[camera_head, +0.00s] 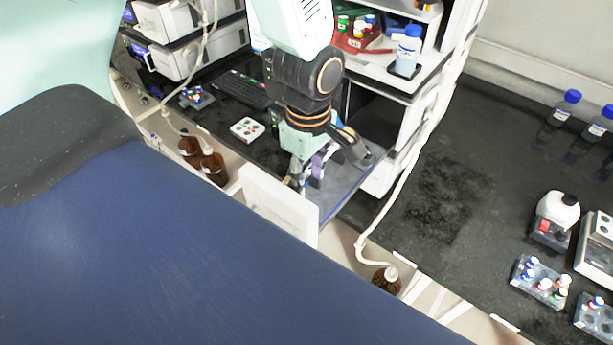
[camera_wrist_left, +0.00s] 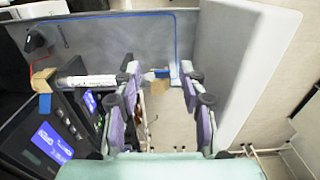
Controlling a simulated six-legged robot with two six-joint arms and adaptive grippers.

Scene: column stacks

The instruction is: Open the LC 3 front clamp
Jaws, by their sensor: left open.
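My left gripper (camera_head: 318,172) is inside the open compartment of the instrument stack in the head view. In the left wrist view its two purple-padded fingers (camera_wrist_left: 160,98) are apart, with a gap between them. A white labelled column (camera_wrist_left: 88,80) lies across the compartment, its right part hidden behind the left finger. A small blue and tan piece (camera_wrist_left: 158,73) shows in the gap, beyond the fingertips. A tan clamp-like piece (camera_wrist_left: 42,78) is at the column's left end. I cannot tell which piece is the front clamp. My right gripper is not in view.
The white door panel (camera_head: 280,200) stands open beside the gripper and shows at right in the wrist view (camera_wrist_left: 262,55). Blue displays (camera_wrist_left: 50,143) are at lower left. Brown bottles (camera_head: 212,165) stand below the bench. Bench space (camera_head: 435,200) to the right is clear.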

